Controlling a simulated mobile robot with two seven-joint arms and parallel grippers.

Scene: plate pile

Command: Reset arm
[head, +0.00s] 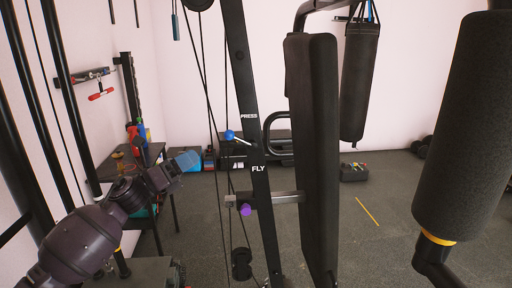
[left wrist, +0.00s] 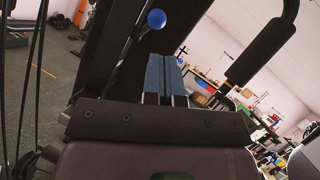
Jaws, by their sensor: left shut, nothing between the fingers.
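My left arm comes in from the lower left in the head view. My left gripper (head: 188,160) has blue fingers that point right, towards the upright post (head: 257,150) of an exercise machine. In the left wrist view my left gripper (left wrist: 165,72) shows its blue fingers side by side, shut with nothing between them. A blue ball knob (left wrist: 156,19) shows just beyond the fingertips there. The same blue knob (head: 229,135) is on the post in the head view, apart from the fingers. My right gripper is in neither view.
A tall black pad (head: 318,150) and a foam roller (head: 465,125) stand to the right. A purple knob (head: 245,209) is low on the post. A punching bag (head: 359,80) hangs behind. A rack with coloured items (head: 138,135) stands at left. Open floor (head: 375,240) shows at right.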

